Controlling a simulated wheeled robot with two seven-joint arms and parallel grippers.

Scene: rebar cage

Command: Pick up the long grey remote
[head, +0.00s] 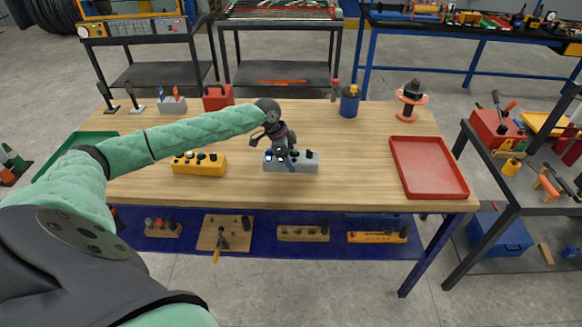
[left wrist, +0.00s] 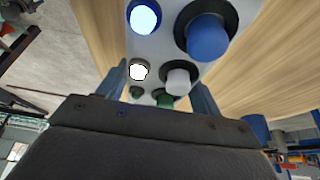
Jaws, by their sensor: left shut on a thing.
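The long grey remote (head: 304,165) is at the middle of the wooden table, a light grey box with a row of buttons on top. My left gripper (head: 287,160) is over it from above, shut on its body. In the left wrist view, my left gripper's fingers (left wrist: 162,92) stand on either side of the grey remote (left wrist: 168,47), whose blue, white and green buttons face the camera. Part of the remote is hidden behind the gripper in the head view. I cannot tell whether it is clear of the table. My right gripper is not in view.
A yellow button box (head: 199,170) lies to the left on the wooden table (head: 345,185). A red tray (head: 428,194) is at the right, a green tray (head: 57,163) at the left edge. A blue cup (head: 349,106) and a red-orange spool (head: 410,99) stand at the back.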

